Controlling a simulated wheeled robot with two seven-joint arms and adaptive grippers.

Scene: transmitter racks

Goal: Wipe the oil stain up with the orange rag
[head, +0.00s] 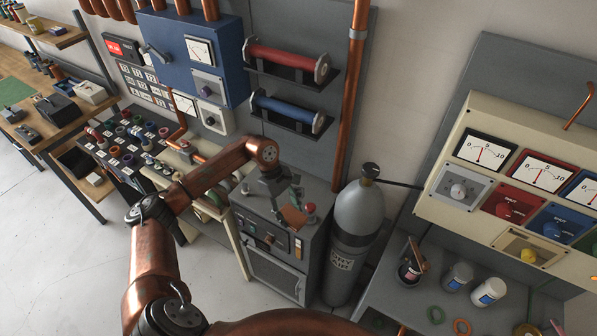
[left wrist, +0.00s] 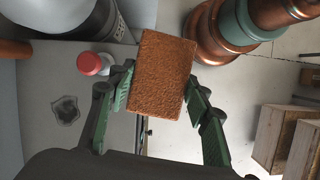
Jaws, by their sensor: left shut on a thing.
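The orange rag (left wrist: 160,75) is a flat, rough, orange-brown block between the green-padded fingers of my left gripper (left wrist: 155,100). In the head view the rag (head: 293,217) hangs from my left gripper (head: 284,196) over the top of a grey cabinet. The left gripper is shut on the rag. The oil stain (left wrist: 66,110) is a dark, irregular patch on the grey top, left of the rag in the left wrist view and apart from it. I cannot make out the stain in the head view. My right gripper is not in view.
A red button (left wrist: 90,63) stands on the cabinet top close to the stain. The grey cabinet (head: 280,262) has a grey gas cylinder (head: 358,225) at its right. A blue box (head: 195,55) and resistor shelves are on the wall behind. A bench with jars is at the right.

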